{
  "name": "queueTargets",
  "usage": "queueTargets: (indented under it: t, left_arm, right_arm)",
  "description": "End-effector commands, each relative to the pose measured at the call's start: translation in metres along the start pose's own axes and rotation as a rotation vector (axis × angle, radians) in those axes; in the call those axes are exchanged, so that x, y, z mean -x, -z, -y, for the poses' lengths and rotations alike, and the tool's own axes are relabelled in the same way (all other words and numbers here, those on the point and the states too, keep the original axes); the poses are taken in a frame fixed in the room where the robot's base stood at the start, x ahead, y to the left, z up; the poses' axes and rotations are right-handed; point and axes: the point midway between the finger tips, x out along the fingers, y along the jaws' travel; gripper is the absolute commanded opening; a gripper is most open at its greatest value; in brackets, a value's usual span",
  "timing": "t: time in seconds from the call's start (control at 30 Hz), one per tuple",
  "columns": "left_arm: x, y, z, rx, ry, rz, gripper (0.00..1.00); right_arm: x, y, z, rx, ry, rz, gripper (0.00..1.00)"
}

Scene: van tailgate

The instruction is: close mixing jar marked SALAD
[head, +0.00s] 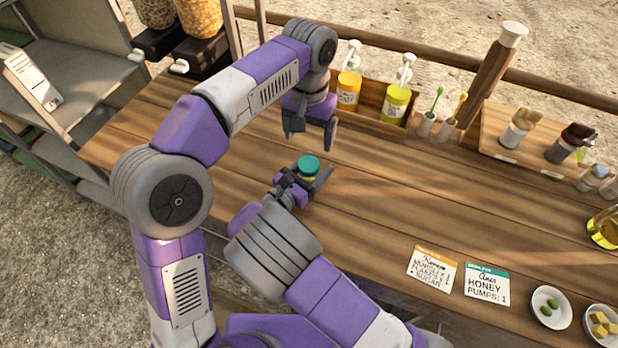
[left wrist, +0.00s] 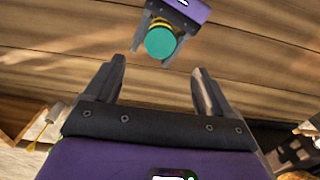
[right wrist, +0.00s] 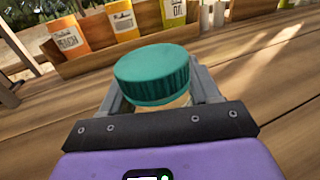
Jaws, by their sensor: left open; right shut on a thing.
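A small jar with a ribbed teal lid (head: 309,165) is held upright a little above or on the wooden counter; I cannot tell which. My right gripper (head: 304,182) is shut around the jar's body, below the lid. In the right wrist view the lid (right wrist: 156,75) sits on top of the jar; how tight it is does not show. No SALAD marking is visible. My left gripper (head: 311,138) is open and empty, above and behind the jar, fingers pointing down. In the left wrist view the lid (left wrist: 161,43) lies just beyond its open fingers, apart from them.
A wooden rack with yellow pump bottles (head: 349,88) stands behind the grippers. Two order cards (head: 432,268) and small bowls (head: 551,307) are at the front right. A tray with shakers (head: 517,128) is at the back right. The middle of the counter is clear.

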Motion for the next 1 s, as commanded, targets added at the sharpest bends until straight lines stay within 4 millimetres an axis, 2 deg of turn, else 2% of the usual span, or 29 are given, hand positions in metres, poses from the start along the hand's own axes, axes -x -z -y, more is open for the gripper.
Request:
queueTargets:
  t: [0.1,0.23,0.6,0.63,0.8,1.0]
  left_arm:
    - [0.016,0.001,0.0,0.0,-0.001,-0.001,0.83]
    - [0.026,0.0,0.0,-0.001,0.0,0.001,0.83]
    - [0.029,0.0,0.0,0.0,0.0,0.002,0.83]
    - [0.029,0.0,0.0,0.0,0.0,0.002,0.83]
    - [0.029,0.0,0.0,0.0,0.0,0.001,0.83]
    - [0.029,0.0,0.0,0.0,0.0,0.001,0.83]
  right_arm:
    - [0.0,0.0,0.0,0.0,0.0,0.0,0.0]
    - [0.0,0.0,0.0,0.0,0.0,0.0,0.0]
    - [0.0,0.0,0.0,0.0,0.0,0.0,0.0]
    - [0.0,0.0,0.0,0.0,0.0,0.0,0.66]
    - [0.0,0.0,0.0,0.0,0.0,0.0,0.91]
    - [0.0,0.0,0.0,0.0,0.0,0.0,0.91]
